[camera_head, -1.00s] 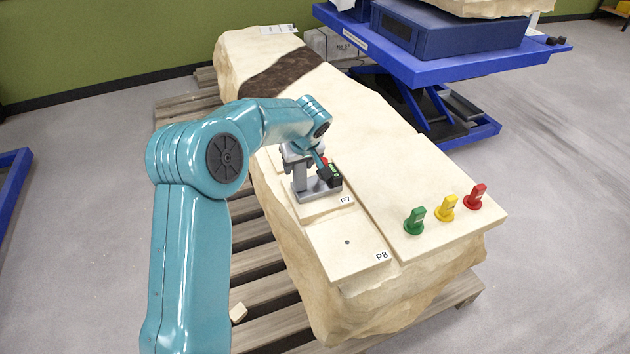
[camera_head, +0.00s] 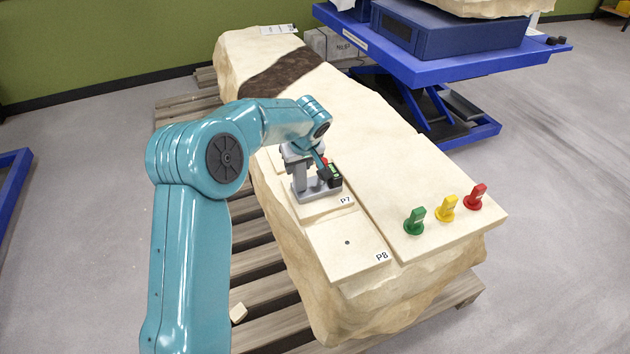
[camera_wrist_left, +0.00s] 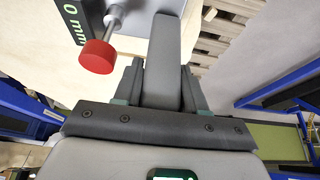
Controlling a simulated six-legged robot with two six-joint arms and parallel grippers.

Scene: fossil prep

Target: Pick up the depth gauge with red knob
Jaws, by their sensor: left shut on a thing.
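The depth gauge (camera_head: 304,191) stands on the pale slab marked P7. It has a grey foot, a dark display and a red knob, which shows partly behind my wrist in the head view. My left gripper (camera_wrist_left: 160,85) is shut on the gauge's grey upright. In the head view the left gripper (camera_head: 293,153) is at the top of the gauge, partly hidden by my arm. My right gripper is not in view.
Green (camera_head: 414,221), yellow (camera_head: 446,208) and red (camera_head: 475,197) markers stand on the block's right front. The bare P8 slab (camera_head: 335,262) lies in front of the gauge. The block rests on a wooden pallet (camera_head: 262,290). A blue lift table (camera_head: 440,62) stands behind.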

